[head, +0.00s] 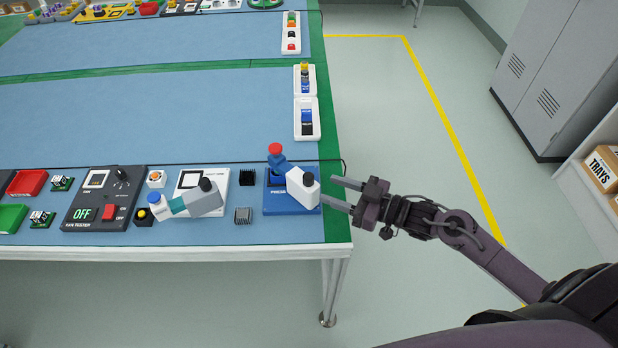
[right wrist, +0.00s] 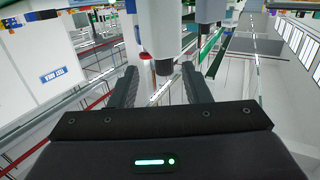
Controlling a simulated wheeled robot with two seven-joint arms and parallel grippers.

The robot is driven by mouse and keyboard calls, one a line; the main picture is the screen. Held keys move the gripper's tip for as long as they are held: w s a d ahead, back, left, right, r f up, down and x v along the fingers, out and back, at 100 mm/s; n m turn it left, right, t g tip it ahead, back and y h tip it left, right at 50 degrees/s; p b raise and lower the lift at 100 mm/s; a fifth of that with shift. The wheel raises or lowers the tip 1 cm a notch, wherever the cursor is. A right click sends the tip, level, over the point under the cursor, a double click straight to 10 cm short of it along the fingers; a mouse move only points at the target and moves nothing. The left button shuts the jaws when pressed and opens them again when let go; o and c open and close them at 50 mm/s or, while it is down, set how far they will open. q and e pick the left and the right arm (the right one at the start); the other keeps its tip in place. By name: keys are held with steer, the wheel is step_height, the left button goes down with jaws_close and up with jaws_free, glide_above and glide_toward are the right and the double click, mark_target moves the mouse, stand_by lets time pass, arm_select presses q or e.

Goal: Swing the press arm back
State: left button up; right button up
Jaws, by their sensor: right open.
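The press has a blue base (head: 285,207) at the near right corner of the table, with a red knob (head: 275,148) above it. Its white press arm (head: 300,188) carries a black knob (head: 308,179) and reaches over the base toward the right. My right gripper (head: 330,192) is open just right of the arm's end, its fingers pointing left at it. In the right wrist view, a dark cylinder (right wrist: 165,68) under a white body shows near the gap between the open fingertips. Contact cannot be told. My left gripper is not in view.
Left of the press are small dark blocks (head: 243,215), a grey arm with a black knob (head: 205,200) over a white device, and a fan tester (head: 103,197). White trays (head: 306,118) line the table's right edge.

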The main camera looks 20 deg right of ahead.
mark_target(309, 179)
steer(key=shift+n+y, duration=0.3)
steer(key=shift+y, duration=0.4)
steer(key=x, duration=0.4)
steer(key=r+p+x, duration=0.1)
steer(key=x, duration=0.2)
steer(key=shift+s, duration=0.1)
jaws_close()
